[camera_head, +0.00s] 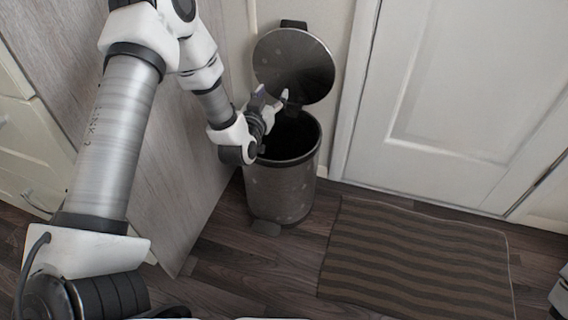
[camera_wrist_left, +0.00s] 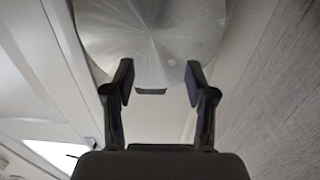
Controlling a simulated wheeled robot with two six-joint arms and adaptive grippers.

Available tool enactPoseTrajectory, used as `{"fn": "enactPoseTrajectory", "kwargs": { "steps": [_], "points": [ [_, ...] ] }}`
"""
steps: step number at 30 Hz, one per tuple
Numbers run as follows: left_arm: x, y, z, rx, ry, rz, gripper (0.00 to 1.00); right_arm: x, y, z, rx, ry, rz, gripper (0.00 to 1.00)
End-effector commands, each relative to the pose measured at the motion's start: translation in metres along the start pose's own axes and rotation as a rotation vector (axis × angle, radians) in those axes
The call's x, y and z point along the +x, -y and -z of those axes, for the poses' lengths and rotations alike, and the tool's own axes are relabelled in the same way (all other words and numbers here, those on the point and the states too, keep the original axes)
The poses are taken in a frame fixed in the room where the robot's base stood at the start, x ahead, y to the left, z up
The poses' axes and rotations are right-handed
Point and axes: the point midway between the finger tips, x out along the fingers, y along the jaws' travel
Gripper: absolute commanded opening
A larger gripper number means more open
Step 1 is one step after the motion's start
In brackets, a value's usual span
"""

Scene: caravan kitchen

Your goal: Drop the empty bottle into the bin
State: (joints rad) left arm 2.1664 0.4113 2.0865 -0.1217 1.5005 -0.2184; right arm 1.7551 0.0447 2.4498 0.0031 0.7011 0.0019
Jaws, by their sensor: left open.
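The bin (camera_head: 280,192) is a round metal pedal bin standing on the floor beside the wooden panel, with its lid (camera_head: 291,62) raised. Its inside is dark and I cannot see what is in it. My left gripper (camera_head: 272,98) is over the bin's mouth, in front of the raised lid. In the left wrist view its two fingers (camera_wrist_left: 157,88) are apart with nothing between them, and the round metal lid (camera_wrist_left: 150,35) shows beyond them. I see no bottle in either view. My right gripper is not in view.
A wooden cabinet panel (camera_head: 165,190) stands left of the bin, close to my left arm. A white door (camera_head: 465,90) is behind to the right. A brown striped mat (camera_head: 415,262) lies on the dark wood floor, right of the bin.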

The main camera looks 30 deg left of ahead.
Motion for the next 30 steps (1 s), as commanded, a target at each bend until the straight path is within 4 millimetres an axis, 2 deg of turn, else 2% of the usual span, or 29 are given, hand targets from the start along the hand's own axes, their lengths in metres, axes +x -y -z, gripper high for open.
{"fn": "enactPoseTrajectory", "kwargs": {
  "steps": [4, 7, 15, 18, 22, 30],
  "points": [
    [-0.006, 0.000, -0.001, 0.000, 0.002, 0.000, 0.56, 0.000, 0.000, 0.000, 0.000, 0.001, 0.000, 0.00],
    [-0.021, 0.000, -0.001, -0.001, 0.003, 0.000, 0.56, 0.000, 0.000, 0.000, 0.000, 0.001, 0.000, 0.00],
    [-0.089, 0.000, -0.001, -0.002, 0.005, 0.001, 0.56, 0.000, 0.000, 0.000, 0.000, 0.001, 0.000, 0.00],
    [-0.108, 0.000, -0.002, 0.000, 0.005, -0.001, 0.56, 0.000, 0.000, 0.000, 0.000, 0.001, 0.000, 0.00],
    [-0.119, 0.000, -0.001, -0.001, 0.001, 0.001, 0.56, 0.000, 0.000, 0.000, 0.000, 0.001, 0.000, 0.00],
    [-0.120, 0.000, 0.000, 0.000, 0.000, 0.000, 0.56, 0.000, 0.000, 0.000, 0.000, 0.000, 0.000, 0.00]
  ]
}}
